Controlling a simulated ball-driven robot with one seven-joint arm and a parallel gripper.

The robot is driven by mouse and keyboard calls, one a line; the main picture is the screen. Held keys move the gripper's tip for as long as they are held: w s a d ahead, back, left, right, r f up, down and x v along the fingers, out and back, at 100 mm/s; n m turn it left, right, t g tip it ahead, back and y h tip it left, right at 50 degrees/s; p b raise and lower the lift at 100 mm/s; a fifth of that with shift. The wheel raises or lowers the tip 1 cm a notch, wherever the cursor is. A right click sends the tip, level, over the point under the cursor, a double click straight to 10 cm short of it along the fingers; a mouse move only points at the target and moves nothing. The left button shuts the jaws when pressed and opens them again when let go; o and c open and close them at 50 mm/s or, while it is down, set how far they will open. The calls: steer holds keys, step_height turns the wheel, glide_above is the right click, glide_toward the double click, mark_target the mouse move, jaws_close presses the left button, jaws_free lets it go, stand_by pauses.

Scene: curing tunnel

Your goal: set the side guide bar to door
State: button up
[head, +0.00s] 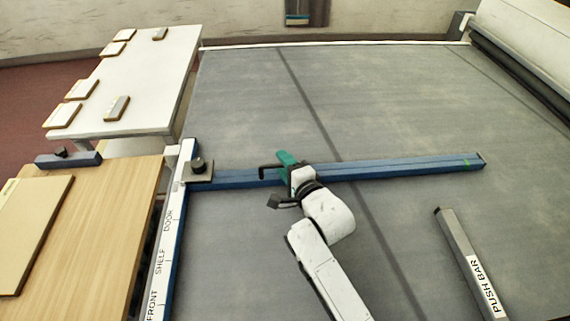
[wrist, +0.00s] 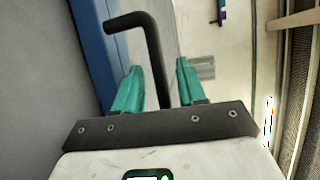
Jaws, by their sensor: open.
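The side guide bar (head: 400,168) is a long blue bar lying across the grey belt. Its left end meets a white-topped blue rail (head: 165,240) marked FRONT, SHELF and DOOR. A grey block with a dark knob (head: 198,164) sits at that end, a little beyond the word DOOR. A bent black handle (head: 268,168) stands on the bar; it also shows in the wrist view (wrist: 152,45). My gripper (head: 286,160) has teal fingers and is open beside the handle, over the bar. In the wrist view the handle appears between the open fingers (wrist: 158,80); contact cannot be told.
A grey bar labelled PUSH BAR (head: 470,262) lies on the belt (head: 250,90) at right. A wooden table (head: 100,230) and a white table (head: 150,80) with small boards stand at left. A roller housing (head: 530,40) stands at the far right. The far belt is clear.

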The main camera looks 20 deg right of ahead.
steer(key=shift+c, duration=0.3)
jaws_close()
